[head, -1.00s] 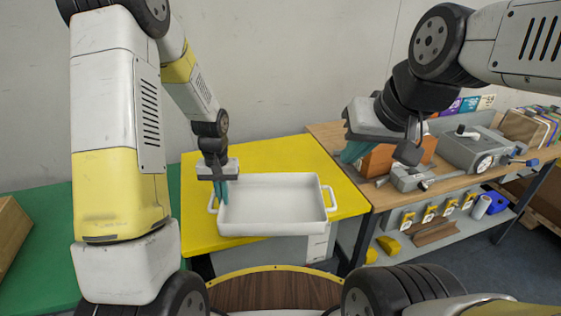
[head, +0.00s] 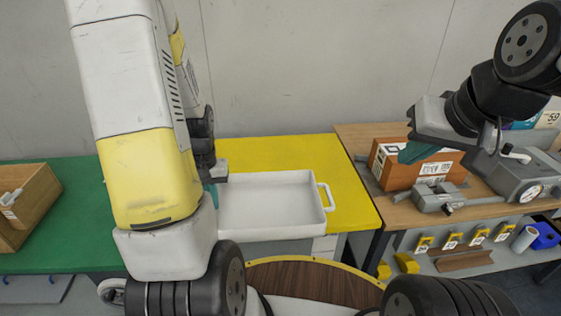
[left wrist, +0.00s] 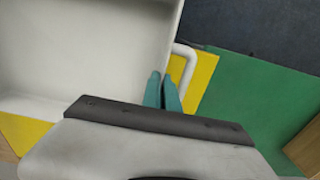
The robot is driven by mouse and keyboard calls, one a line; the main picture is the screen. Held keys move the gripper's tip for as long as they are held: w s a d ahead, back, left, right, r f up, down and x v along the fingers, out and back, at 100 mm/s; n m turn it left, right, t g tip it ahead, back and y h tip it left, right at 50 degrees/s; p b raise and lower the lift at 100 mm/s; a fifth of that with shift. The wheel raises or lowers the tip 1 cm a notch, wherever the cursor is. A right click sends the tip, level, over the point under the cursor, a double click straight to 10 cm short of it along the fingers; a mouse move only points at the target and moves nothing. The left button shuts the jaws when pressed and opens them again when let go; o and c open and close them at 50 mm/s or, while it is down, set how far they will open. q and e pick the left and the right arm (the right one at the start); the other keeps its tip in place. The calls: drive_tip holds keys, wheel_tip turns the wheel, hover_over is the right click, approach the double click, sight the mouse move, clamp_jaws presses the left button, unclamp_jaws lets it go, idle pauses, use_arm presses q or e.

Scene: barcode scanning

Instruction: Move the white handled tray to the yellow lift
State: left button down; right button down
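The white handled tray (head: 267,224) sits over the yellow lift's flat top (head: 353,205) near its front edge, with one handle to the right. My left gripper (left wrist: 163,90) is at the tray's other end. Its teal fingers lie close together on the side wall beside the handle (left wrist: 190,62), appearing to pinch the wall. In the head view my left arm hides that end. Whether the tray touches the top is unclear. My right gripper (head: 410,152) is in front of an orange-brown box (head: 396,176), apart from the tray; its finger gap does not show.
A wooden workbench (head: 385,212) on the right carries the box and a grey machine (head: 520,175). A green table (head: 70,235) with a wooden crate (head: 30,205) stands on the left. The yellow top is clear behind and right of the tray.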

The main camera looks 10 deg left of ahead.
use_arm(q)
drive_tip(key=w, duration=0.5)
drive_tip(key=w+f, duration=0.1)
drive_tip(key=w, duration=0.9)
drive_tip(key=shift+w+f, duration=0.1)
drive_tip(key=shift+f, duration=1.95)
drive_tip(key=c, duration=2)
unclamp_jaws()
drive_tip(key=o, duration=0.4)
drive_tip(key=shift+c, duration=0.2)
